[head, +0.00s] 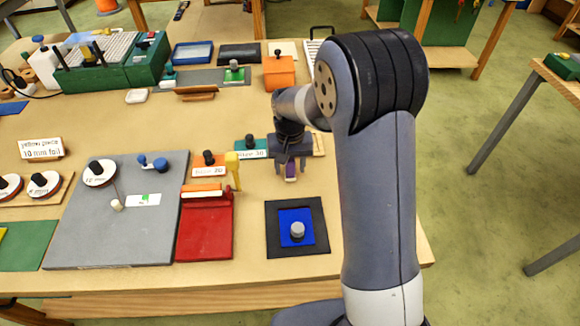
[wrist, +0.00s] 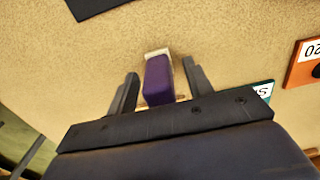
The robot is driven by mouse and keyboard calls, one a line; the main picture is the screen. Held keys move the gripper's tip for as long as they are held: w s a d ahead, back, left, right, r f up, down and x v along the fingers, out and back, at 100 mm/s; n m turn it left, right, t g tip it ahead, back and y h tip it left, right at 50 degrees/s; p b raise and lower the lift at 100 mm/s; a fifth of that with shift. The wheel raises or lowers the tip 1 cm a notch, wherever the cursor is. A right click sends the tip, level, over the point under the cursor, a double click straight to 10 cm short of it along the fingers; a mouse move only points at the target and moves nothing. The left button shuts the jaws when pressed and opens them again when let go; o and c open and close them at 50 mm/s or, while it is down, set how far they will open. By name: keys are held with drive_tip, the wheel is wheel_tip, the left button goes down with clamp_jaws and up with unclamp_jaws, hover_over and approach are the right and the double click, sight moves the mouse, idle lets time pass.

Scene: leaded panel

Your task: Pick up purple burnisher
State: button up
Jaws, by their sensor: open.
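The purple burnisher (wrist: 158,80) shows in the wrist view as a purple block with a pale end, lying between the two fingers of my gripper (wrist: 160,82). The fingers are apart, with a visible gap on each side of it. In the head view my gripper (head: 291,172) points down over the table, and a small purple part of the burnisher (head: 291,178) shows between its fingers. The gripper and arm hide the rest of the burnisher there.
A black mat with a blue square (head: 297,215) lies in front of my gripper. To the left are a red pad (head: 204,232), a yellow upright piece (head: 233,165) and a grey board (head: 120,235). An orange box (head: 279,72) is behind.

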drive_tip(key=c, duration=1)
wheel_tip(320, 180, up, 10)
drive_tip(key=shift+r+b, duration=0.1)
drive_tip(key=shift+b, duration=0.55)
drive_tip(key=o, duration=0.4)
drive_tip(key=c, duration=0.4)
drive_tip(key=shift+s, duration=0.1)
